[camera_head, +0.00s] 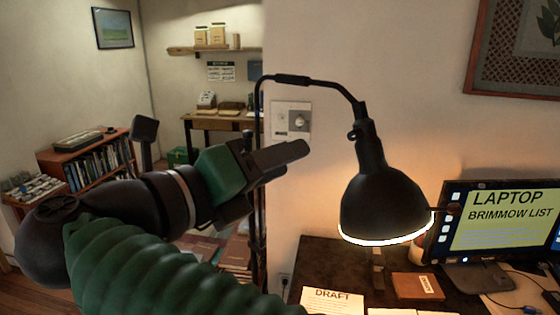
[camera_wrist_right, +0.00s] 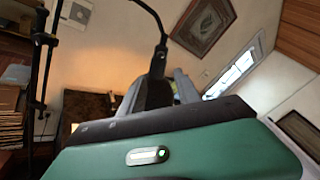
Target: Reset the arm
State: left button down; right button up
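My right gripper (camera_head: 285,156) is raised in the head view, at the end of my green and black arm. It points up and to the right, with its dark fingers seen from the side. I see nothing held in it, but the gap between the fingers cannot be made out. My left gripper is not in view.
A lit black desk lamp (camera_head: 385,197) hangs on a jointed stand right of the gripper. Its desk (camera_head: 335,255) holds papers, a small brown box (camera_head: 417,287) and a monitor (camera_head: 503,222). A low bookshelf (camera_head: 92,165) stands left; a wall shelf (camera_head: 205,50) is behind.

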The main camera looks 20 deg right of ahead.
jog(key=shift+d, duration=0.1)
jog(key=w+a+f+n+t+y+p, duration=0.1)
jog(key=w+a+n+t+y, duration=0.1)
jog(key=w+n+t+y, duration=0.5)
jog(key=w+a+n+t+p, duration=0.25)
jog(key=w+n+t, duration=0.35)
jog(key=w+n, duration=0.45)
notch_tip(320, 180, down, 22)
jog(key=n+g+y, duration=0.6)
jog(key=n+y, duration=0.4)
jog(key=n, duration=0.6)
jog(key=s+d+f+n+g+p, duration=0.1)
jog(key=s+f+g, duration=0.1)
jog(key=s+f, duration=0.35)
jog(key=s+d+f+n+g, duration=0.2)
jog(key=f+g, duration=0.1)
jog(key=f, duration=0.5)
jog(key=s+d+f+n+g, duration=0.1)
jog(key=s+d+f+g, duration=0.2)
jog(key=s+f, duration=0.3)
jog(key=s+d+f+n+g+h+p, duration=0.1)
jog(key=s+f, duration=0.5)
jog(key=s, duration=0.6)
jog(key=d+n+g, duration=0.1)
jog(key=d+g, duration=0.1)
jog(key=g, duration=0.1)
jog(key=shift+s+d, duration=0.15)
jog(key=shift+s, duration=0.05)
